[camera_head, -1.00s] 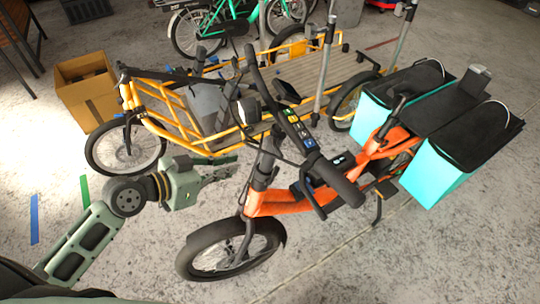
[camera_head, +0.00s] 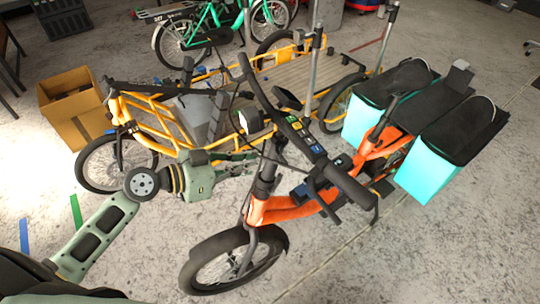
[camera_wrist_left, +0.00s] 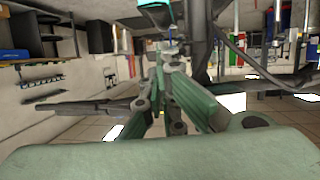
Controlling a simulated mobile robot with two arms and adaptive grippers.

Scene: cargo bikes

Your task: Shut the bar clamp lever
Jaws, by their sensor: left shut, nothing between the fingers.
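The orange cargo bike (camera_head: 290,210) stands in front of me, its dark handlebar (camera_head: 268,108) running diagonally above the frame. Its upright stem (camera_head: 265,182) drops from the bar to the head tube. I cannot make out the bar clamp lever; it is too small or hidden around the bar and stem. My left gripper (camera_head: 256,160) reaches in from the left, shut and empty, its tips close beside the stem below the bar; I cannot tell whether they touch. In the left wrist view its fingers (camera_wrist_left: 167,52) are together, beside a dark tube (camera_wrist_left: 202,40). My right gripper is not in view.
A yellow cargo bike (camera_head: 150,112) stands close behind. Turquoise bags (camera_head: 425,172) hang at the orange bike's rear. A cardboard box (camera_head: 75,118) sits at left, and a green bike (camera_head: 215,30) stands at the back. Floor at the lower right is clear.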

